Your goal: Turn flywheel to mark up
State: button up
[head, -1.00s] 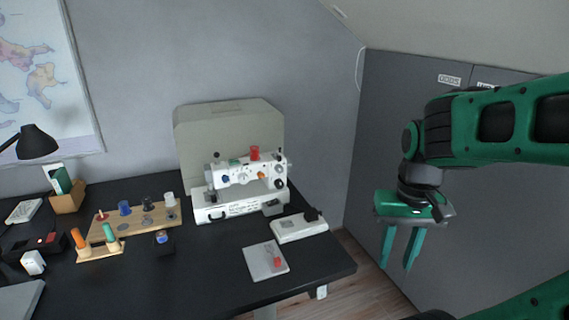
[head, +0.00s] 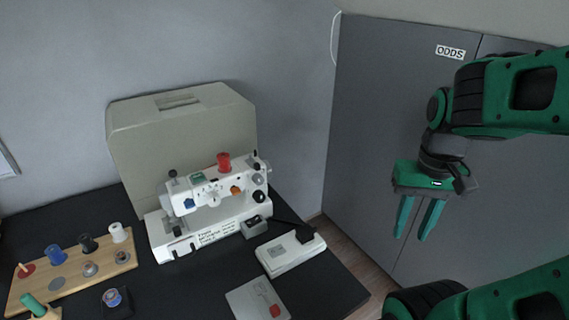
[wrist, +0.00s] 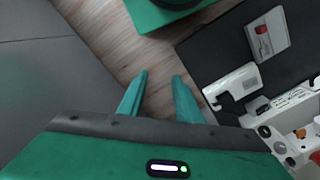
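A white sewing machine (head: 215,200) stands on the black desk in front of a beige case. At its right end are two round knobs or wheels, a grey one (head: 258,179) and a black one (head: 258,196). I cannot tell for sure which is the flywheel, and no mark on it is readable. The machine's end also shows at the lower right edge of the wrist view (wrist: 298,122). My gripper (head: 411,236) is open and empty, pointing down, right of the desk and well apart from the machine. Its two fingers show apart in the wrist view (wrist: 159,77).
A wooden spool rack (head: 70,283) is at left. A beige case (head: 135,135) stands behind. Grey cupboards (head: 385,130) rise beside my arm.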

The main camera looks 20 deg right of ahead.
jog(key=shift+o, duration=0.4)
jog(key=shift+w, duration=0.1)
jog(key=o, duration=0.9)
jog(key=shift+s+r, duration=0.3)
jog(key=shift+s, duration=0.2)
jog(key=shift+c, duration=0.2)
jog(key=w+a+f+n+g+y, duration=0.1)
jog(key=w+a+f+n+y, duration=0.3)
jog(key=w, duration=0.6)
jog(key=w+a+f+y, duration=0.25)
jog(key=w+f, duration=0.35)
jog(key=w, duration=0.3)
jog(key=w+a+f+n+g+y, duration=0.1)
jog(key=w+a+f+y, duration=0.3)
jog(key=w, duration=0.6)
jog(key=w+d+r+t+y, duration=0.4)
jog(key=w+d+t+y, duration=0.2)
jog(key=w+y, duration=0.3)
jog(key=w+a+h, duration=0.1)
jog(key=w+a, duration=0.2)
jog(key=a, duration=0.7)
jog(key=shift+w+a+r, duration=0.2)
jog(key=shift+a+r, duration=0.2)
jog(key=shift+h, duration=0.25)
